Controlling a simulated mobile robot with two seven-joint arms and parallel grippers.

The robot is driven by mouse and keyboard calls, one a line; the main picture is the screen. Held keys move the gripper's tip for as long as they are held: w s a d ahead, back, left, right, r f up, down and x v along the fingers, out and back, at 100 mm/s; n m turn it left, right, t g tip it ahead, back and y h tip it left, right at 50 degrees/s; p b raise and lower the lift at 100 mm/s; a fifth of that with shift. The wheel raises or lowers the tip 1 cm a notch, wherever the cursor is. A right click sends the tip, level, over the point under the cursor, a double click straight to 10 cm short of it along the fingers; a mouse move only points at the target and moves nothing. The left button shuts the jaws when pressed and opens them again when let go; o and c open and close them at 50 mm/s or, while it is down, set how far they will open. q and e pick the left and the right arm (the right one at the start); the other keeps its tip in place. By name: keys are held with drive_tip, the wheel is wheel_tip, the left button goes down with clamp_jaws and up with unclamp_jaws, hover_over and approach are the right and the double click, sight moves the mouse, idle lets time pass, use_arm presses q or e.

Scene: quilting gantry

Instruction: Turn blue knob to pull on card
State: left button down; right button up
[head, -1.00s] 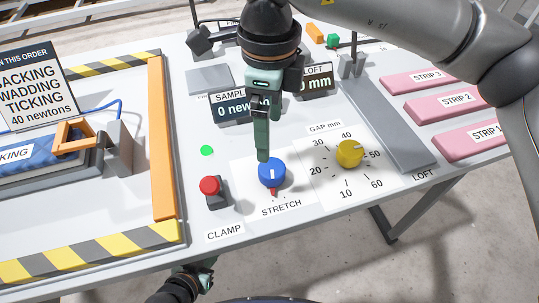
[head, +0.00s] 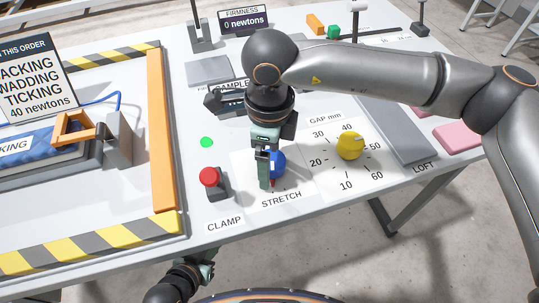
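The blue knob (head: 279,163) stands on a white card (head: 300,189) marked STRETCH, near the table's front edge. A red pointer shows at its base. My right gripper (head: 266,181) points down at the blue knob, its fingers seen edge-on and covering the knob's left part. I cannot tell whether the fingers touch the knob, or whether they are open or shut. My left gripper (head: 206,270) is low at the bottom of the view, below the table edge and away from the knob. Its finger state is unclear.
A yellow knob (head: 350,146) on the GAP mm dial stands close to the right. A red CLAMP button (head: 209,177) stands close to the left. An orange bar (head: 161,130) and striped edging (head: 92,245) border the left work area.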

drive_tip(key=c, duration=1.3)
drive_tip(key=shift+m+b, duration=0.3)
drive_tip(key=shift+b, duration=0.15)
drive_tip(key=shift+w+f+m+b, duration=0.1)
drive_tip(key=shift+f+m+b, duration=0.05)
drive_tip(key=shift+m+b, duration=1.45)
drive_tip(key=shift+m, duration=0.2)
drive_tip(key=shift+m+b, duration=0.3)
drive_tip(key=shift+m, duration=0.1)
drive_tip(key=shift+m+b, duration=0.65)
drive_tip(key=shift+m, duration=0.45)
drive_tip(key=shift+w+d+m+b, duration=0.1)
drive_tip(key=shift+m+b, duration=0.25)
drive_tip(key=shift+m, duration=0.25)
use_arm(q)
drive_tip(key=f, duration=0.5)
drive_tip(key=shift+a, duration=0.2)
drive_tip(key=shift+s+f, duration=0.1)
drive_tip(key=shift+s, duration=0.1)
use_arm(e)
drive_tip(key=shift+r+m, duration=0.2)
drive_tip(key=shift+m, duration=0.1)
